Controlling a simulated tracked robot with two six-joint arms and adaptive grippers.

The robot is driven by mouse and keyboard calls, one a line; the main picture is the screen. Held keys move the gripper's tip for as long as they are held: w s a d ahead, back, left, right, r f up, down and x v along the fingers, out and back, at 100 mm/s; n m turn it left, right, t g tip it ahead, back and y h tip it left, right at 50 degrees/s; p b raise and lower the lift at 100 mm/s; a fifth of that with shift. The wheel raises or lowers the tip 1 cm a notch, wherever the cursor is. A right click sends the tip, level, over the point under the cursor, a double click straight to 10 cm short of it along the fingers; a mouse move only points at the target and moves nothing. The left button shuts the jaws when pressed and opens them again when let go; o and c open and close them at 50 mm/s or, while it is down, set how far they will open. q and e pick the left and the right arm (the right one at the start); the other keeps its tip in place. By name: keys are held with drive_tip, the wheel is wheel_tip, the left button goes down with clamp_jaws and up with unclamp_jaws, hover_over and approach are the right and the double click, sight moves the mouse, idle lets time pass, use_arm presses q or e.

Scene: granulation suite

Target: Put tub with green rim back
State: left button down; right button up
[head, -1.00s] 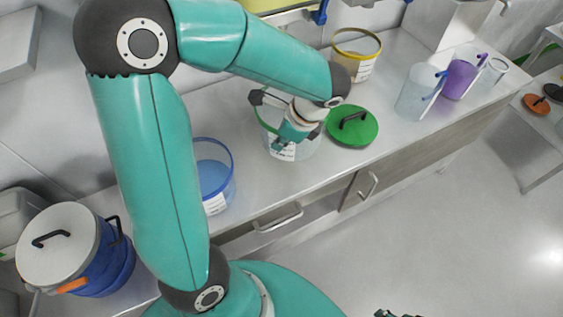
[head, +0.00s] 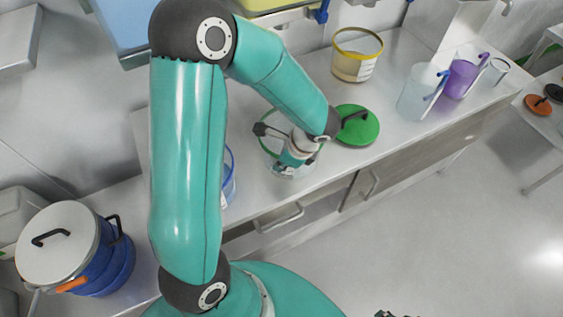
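The clear tub with the green rim (head: 268,146) is near the front edge of the steel bench, in the middle of the head view. It looks upright. My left gripper (head: 276,150) is at the tub's rim and appears shut on it, with one dark finger at the rim's left side. The gripper and wrist hide part of the tub, and I cannot tell whether its base touches the bench. The green lid (head: 366,130) with a black handle lies on the bench just right of the tub, partly behind my wrist. My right gripper is not clearly in view.
A yellow-rimmed tub (head: 357,66) stands behind the lid. A blue-rimmed tub (head: 229,185) is mostly hidden by my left arm. A clear jug (head: 416,97) and a purple jug (head: 460,79) stand to the right. A blue drum (head: 112,265) is at the lower left.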

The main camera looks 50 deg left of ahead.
use_arm(q)
drive_tip(key=shift+f, duration=0.15)
drive_tip(key=c, duration=1.3)
unclamp_jaws()
drive_tip(key=v, duration=1.2)
drive_tip(key=shift+s+d+f+n+t+h, duration=0.35)
drive_tip(key=shift+s+d+f+n+h, duration=0.9)
drive_tip(key=shift+d+f+n, duration=2.45)
drive_tip(key=shift+s+d+f+n+t+h, duration=0.4)
drive_tip(key=shift+s+d+f+n+h, duration=0.95)
drive_tip(key=shift+f, duration=4.55)
drive_tip(key=shift+s+d+f+n+t+h, duration=0.5)
drive_tip(key=shift+d+f+n+h, duration=1.9)
drive_tip(key=shift+f, duration=2.4)
drive_tip(key=shift+s+d+m+y, duration=0.1)
drive_tip(key=shift+d+m+y, duration=0.15)
drive_tip(key=shift+d+y, duration=0.4)
